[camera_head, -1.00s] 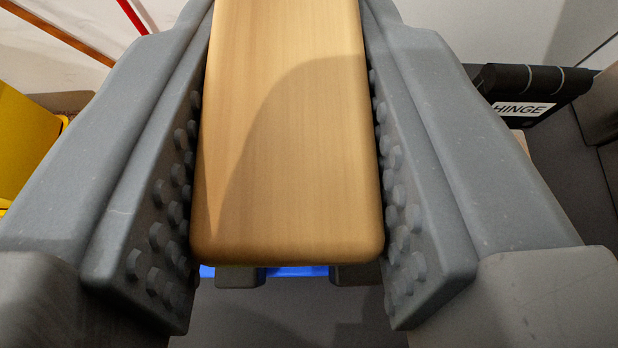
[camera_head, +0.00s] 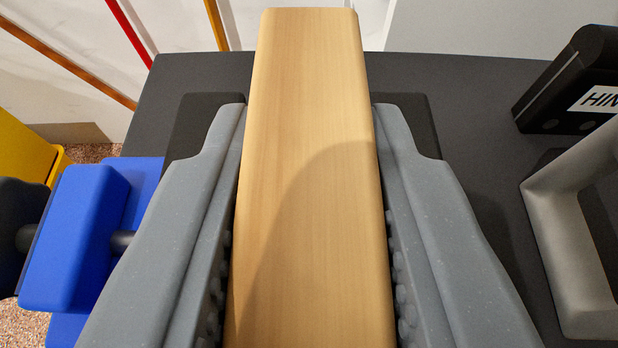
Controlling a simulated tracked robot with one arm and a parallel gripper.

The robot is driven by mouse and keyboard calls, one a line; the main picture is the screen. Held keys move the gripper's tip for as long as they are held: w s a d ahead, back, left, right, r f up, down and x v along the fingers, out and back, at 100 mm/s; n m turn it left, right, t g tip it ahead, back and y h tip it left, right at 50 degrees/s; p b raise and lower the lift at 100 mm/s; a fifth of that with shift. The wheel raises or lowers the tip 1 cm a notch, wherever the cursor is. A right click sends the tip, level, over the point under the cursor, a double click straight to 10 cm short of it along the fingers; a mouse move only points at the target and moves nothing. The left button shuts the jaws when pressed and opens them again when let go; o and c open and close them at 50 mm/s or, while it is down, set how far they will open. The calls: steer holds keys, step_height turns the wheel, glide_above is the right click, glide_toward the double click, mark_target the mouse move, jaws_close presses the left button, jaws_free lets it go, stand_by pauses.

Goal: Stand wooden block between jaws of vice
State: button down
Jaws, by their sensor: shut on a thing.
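My gripper (camera_head: 312,115) has two grey fingers with studded inner faces, shut on the pale wooden block (camera_head: 312,220). The block lies lengthwise between the fingers. Its far end shows at the top of the view, beyond the fingertips; its near end is out of view. Part of the blue vice (camera_head: 75,240) shows at the left, outside the left finger, with a dark knob on a short rod. The vice jaws cannot be made out. I cannot tell whether the block touches anything below.
The dark grey chest top (camera_head: 470,85) is mostly clear behind the fingers. A black labelled case (camera_head: 565,85) stands at the right, with a grey metal frame (camera_head: 560,250) in front of it. A yellow object (camera_head: 25,150) is at the far left. Coloured poles lean at the back wall.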

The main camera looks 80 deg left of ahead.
steer(key=c, duration=1.2)
jaws_free()
steer(key=shift+f, duration=0.1)
steer(key=shift+d+r, duration=0.15)
steer(key=shift+r, duration=0.05)
steer(key=w+p+v, duration=0.1)
steer(key=v, duration=1)
steer(key=shift+s+d+r+p, duration=0.15)
steer(key=shift+s+d+p, duration=0.15)
steer(key=shift+s+p, duration=0.15)
